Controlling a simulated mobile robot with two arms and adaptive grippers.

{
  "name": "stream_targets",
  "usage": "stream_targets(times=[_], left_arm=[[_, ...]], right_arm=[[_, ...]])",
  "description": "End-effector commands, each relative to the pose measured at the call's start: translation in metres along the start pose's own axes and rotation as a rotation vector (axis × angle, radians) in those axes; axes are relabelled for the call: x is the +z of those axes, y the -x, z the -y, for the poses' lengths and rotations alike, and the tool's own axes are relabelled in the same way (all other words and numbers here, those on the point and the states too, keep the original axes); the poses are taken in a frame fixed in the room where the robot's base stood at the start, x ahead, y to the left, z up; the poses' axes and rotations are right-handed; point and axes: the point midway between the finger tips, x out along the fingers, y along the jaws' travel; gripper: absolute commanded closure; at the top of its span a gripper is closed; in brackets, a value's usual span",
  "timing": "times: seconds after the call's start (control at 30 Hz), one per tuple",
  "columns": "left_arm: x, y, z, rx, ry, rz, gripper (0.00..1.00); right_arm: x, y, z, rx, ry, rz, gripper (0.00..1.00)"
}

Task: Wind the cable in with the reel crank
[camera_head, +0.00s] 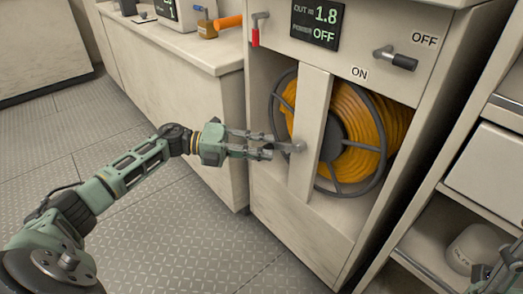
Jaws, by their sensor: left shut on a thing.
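The cable reel (378,165) holds orange cable (345,105) inside an open-fronted cabinet, behind an upright cream post (311,125). A small grey reel crank (294,147) shows at the front of the post. My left gripper (268,149) reaches in from the left and is shut on the crank's grip, which its fingers mostly hide. A display (316,22) above reads OUT 1.8 and POWER OFF. A dark-gripped lever (397,59) sits between the OFF and ON labels, its grip nearer OFF. Part of my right gripper (494,276) shows at the lower right corner; its fingers are unclear.
A red-handled lever (256,33) is on the cabinet's upper left. A counter (185,48) at left carries an orange-handled tool (228,22) and a brass padlock-like item (206,29). Shelves with a pale rounded object (478,248) stand at right. The floor at left is clear.

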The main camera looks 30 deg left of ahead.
Motion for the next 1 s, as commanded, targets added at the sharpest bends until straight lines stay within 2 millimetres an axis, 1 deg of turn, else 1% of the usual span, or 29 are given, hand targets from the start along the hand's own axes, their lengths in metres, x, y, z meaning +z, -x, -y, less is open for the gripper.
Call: stream_targets(times=[0.1,0.13,0.3,0.57,0.67,0.77,0.87,1.0], left_arm=[[0.000,-0.001,-0.001,0.000,0.002,0.000,1.00],[0.000,-0.001,-0.001,0.000,0.002,0.000,0.76],[0.000,-0.001,0.000,0.000,0.002,0.000,0.62],[0.000,0.000,0.000,-0.001,0.002,0.000,0.62],[0.000,0.004,-0.001,0.000,0.002,0.002,0.62],[0.001,0.017,-0.002,0.003,0.004,0.003,0.62],[0.001,0.036,-0.001,0.004,0.003,0.003,0.62],[0.000,0.067,-0.002,0.004,0.003,0.002,0.62]], right_arm=[[0.000,0.000,0.000,0.000,0.000,0.000,0.60],[0.000,0.000,0.000,0.000,0.000,0.000,0.60],[0.000,0.000,0.000,0.000,0.000,0.000,0.60],[0.000,0.000,0.000,0.000,0.000,0.000,0.60],[0.001,0.000,-0.001,0.000,0.001,0.000,0.60],[0.000,0.000,0.000,0.000,0.001,0.000,0.60],[0.000,0.000,0.000,0.000,0.001,0.000,0.60],[0.000,0.000,0.000,0.000,0.000,0.000,0.60]])
